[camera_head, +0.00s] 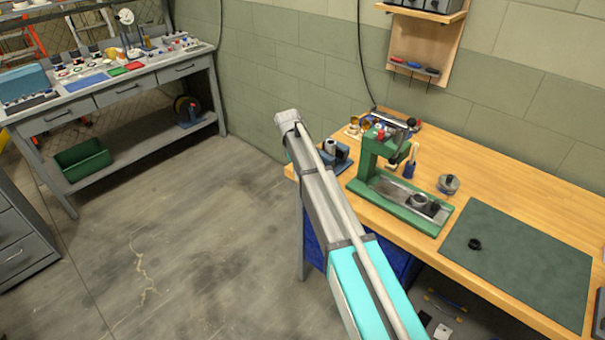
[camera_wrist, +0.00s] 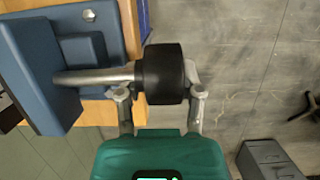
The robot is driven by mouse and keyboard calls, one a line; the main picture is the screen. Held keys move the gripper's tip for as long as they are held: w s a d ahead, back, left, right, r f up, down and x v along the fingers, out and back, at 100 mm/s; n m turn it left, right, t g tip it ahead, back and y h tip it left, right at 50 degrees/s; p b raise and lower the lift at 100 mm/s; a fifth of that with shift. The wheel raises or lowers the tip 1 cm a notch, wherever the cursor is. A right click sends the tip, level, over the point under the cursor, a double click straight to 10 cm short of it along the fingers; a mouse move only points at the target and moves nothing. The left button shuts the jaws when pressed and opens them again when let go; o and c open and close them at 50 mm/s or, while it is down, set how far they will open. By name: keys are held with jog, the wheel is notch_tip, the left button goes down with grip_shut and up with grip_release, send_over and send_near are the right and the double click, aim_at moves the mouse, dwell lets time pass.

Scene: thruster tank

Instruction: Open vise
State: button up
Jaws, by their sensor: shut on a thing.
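The vise (camera_wrist: 90,50) is blue and fills the upper left of the wrist view. A silver screw rod (camera_wrist: 95,76) runs from it to a thick black knob (camera_wrist: 163,72). My gripper (camera_wrist: 158,92) has a finger on each side of the knob and is shut on it. In the head view the vise (camera_head: 341,157) is a small blue shape at the bench's left end, partly hidden behind my arm. My gripper is hidden there. How far apart the vise jaws stand, I cannot tell.
The wooden bench (camera_head: 520,185) carries a green press (camera_head: 372,157) just right of the vise, small parts behind it, and a dark green mat (camera_head: 525,255). Left of the bench is open concrete floor (camera_head: 190,240). A grey workbench (camera_head: 120,85) stands at the far left.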

jog(key=shift+s+a, duration=0.3)
jog(key=o, duration=1)
jog(key=shift+w+d, duration=0.1)
jog(key=shift+d, duration=0.05)
jog(key=shift+y, duration=0.4)
